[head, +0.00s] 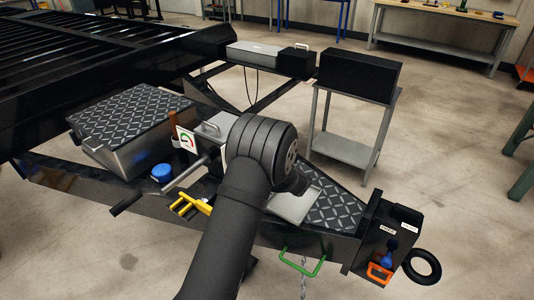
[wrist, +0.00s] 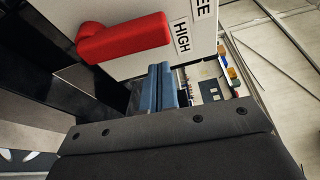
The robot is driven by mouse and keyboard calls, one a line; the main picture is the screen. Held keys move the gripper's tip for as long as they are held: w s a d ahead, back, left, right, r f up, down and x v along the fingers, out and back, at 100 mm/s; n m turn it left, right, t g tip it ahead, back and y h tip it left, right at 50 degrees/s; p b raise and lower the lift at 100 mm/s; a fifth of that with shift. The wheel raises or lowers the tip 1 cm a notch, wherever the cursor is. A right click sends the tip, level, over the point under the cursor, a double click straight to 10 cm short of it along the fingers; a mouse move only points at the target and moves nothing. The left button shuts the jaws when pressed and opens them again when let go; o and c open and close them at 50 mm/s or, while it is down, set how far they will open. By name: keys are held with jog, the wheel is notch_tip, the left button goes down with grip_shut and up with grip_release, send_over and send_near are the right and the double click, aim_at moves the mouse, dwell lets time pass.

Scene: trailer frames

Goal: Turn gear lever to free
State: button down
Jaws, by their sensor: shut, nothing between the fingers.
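In the wrist view, a red lever (wrist: 125,37) lies across a pale panel (wrist: 150,68) at the upper left. It slants slightly, with its rounded left end lower. A "HIGH" label (wrist: 181,37) is right of it, and a label ending in "EE" (wrist: 204,9) is cut off by the top edge. My gripper (wrist: 166,85) shows blue fingers closed together, with nothing between them. They appear below and right of the lever, apart from it in the picture; depth is unclear. In the head view, I cannot make out the red lever or my fingers; my arm blocks the middle.
In the head view, a black labelled box (head: 370,245) with an orange handle (head: 379,273) stands at the right. A green handle (head: 302,264), yellow handle (head: 190,204) and blue cap (head: 162,172) sit around my arm. A grey stand (head: 343,150) is behind. Open floor lies right.

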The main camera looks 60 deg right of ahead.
jog(key=shift+a, duration=1.1)
jog(key=shift+a+r, duration=0.15)
jog(key=shift+a, duration=0.45)
